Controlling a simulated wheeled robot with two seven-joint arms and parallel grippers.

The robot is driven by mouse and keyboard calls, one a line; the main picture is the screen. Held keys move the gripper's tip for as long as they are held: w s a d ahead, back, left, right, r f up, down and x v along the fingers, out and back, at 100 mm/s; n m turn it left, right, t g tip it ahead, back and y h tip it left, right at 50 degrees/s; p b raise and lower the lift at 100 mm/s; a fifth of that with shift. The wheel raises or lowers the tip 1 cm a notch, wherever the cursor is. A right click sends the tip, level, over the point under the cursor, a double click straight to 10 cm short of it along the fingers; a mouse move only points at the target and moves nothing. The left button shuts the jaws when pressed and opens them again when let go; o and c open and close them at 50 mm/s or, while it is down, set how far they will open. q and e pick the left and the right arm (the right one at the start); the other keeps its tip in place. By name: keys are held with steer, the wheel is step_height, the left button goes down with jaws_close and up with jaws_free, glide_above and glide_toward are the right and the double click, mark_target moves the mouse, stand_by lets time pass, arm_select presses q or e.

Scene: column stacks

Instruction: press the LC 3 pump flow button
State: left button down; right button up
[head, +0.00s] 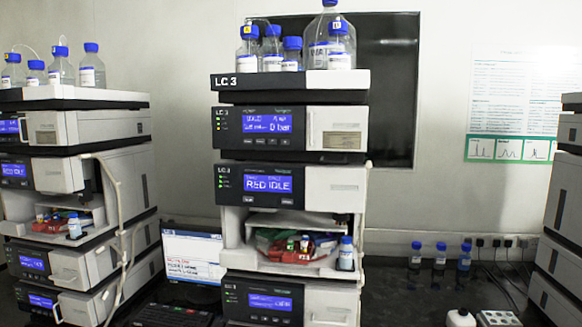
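The LC 3 stack (342,258) stands upright in the middle of the head view, with "LC 3" on its top tray (300,82). Its upper module, the pump (236,146), has a lit blue display (267,123) with small text that includes "0 bar". A row of small dark buttons (266,142) sits just below that display; their labels are too small to read. The module below (228,184) has a blue display (268,184) reading "RED IDLE". Neither of my grippers shows, and nothing covers the pump's front.
Another stack (125,195) stands at left and part of a third (562,215) at right. Blue-capped bottles (329,38) stand on the LC 3 tray. A laptop (192,255) sits between the left stacks. Small bottles (440,258) and a power strip (497,318) are on the dark bench at right.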

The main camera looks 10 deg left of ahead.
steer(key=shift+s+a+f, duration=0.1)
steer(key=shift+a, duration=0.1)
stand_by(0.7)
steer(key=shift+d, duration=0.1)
